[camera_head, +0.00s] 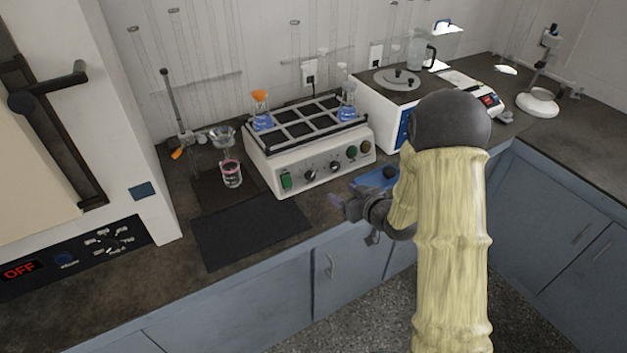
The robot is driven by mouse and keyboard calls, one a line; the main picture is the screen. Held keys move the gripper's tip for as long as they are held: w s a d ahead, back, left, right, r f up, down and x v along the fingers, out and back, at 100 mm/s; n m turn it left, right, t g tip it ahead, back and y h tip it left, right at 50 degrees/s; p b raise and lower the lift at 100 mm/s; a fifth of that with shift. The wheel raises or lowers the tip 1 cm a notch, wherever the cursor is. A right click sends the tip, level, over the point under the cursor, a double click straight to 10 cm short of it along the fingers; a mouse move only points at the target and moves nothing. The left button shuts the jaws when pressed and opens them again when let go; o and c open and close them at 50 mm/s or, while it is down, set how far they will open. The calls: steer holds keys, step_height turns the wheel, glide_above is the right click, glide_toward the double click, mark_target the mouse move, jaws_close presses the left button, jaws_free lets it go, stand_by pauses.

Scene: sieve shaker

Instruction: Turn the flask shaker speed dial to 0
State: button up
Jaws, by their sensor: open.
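The flask shaker (310,158) is a white box on the counter with a dark rack on top. Two flasks with blue liquid stand in the rack, one at the left (262,120) and one at the right (347,108). Its front panel has a green switch (286,181) at the left, two small dark dials (322,170) in the middle and two round buttons (358,151) at the right. The dial markings are too small to read. My gripper (350,203) is open at the counter's front edge, in front of the shaker's right half and apart from it.
A dark mat (250,232) lies on the counter left of my gripper. A stand with a funnel above a beaker of pink liquid (231,173) is left of the shaker. A white device (387,112) stands to its right, partly behind my arm.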

mark_target(312, 176)
steer(key=p+x, duration=0.2)
steer(key=x, duration=1.5)
steer(key=shift+w+f, duration=0.15)
steer(key=c, duration=1)
steer(key=shift+o, duration=0.2)
